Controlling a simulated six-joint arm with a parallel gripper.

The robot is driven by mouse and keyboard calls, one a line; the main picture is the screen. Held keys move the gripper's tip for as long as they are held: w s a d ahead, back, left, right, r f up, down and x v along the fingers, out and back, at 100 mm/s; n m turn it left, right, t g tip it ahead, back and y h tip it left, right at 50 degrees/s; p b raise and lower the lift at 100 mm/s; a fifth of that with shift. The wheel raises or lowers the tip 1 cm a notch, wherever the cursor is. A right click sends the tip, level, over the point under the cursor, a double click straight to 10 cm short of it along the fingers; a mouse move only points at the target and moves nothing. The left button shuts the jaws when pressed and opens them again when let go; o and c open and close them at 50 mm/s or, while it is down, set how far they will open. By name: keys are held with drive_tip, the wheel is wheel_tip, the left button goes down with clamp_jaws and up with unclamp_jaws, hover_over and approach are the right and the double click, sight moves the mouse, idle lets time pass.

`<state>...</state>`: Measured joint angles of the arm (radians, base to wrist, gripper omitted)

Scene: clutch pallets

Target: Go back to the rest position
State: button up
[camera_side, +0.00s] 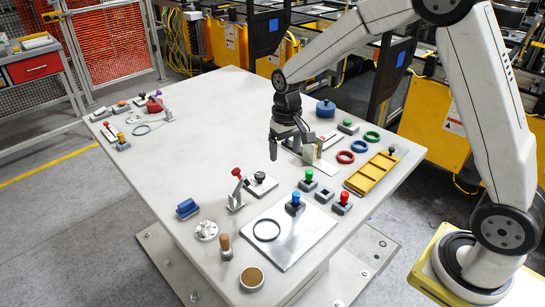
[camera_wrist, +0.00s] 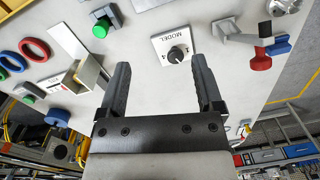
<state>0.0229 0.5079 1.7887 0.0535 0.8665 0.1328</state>
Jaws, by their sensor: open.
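My gripper (camera_side: 291,146) hangs above the white table (camera_side: 215,100), over its middle right part. Its two fingers point down and are apart with nothing between them. In the wrist view my gripper (camera_wrist: 161,75) shows both dark fingers spread, with a grey plate carrying a black knob and the word MODEL (camera_wrist: 174,48) beyond the fingertips. In the side view this knob plate (camera_side: 261,184) lies to the lower left of my gripper. A beige upright piece on a plate (camera_side: 312,153) stands just right of my gripper, partly hidden by it.
A red-handled clamp (camera_side: 237,185) stands at the lower left of my gripper. Red, blue and green rings (camera_side: 359,146) and a yellow tray (camera_side: 372,173) lie to the right. A metal plate (camera_side: 310,240) with a black ring lies in front. The table's far middle is clear.

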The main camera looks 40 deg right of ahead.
drive_tip(key=s+n+t, duration=0.2)
drive_tip(key=s, duration=1.5)
drive_tip(key=shift+a+f+t+h, duration=0.15)
drive_tip(key=shift+f+t+h, duration=0.15)
drive_tip(key=shift+f+t, duration=0.1)
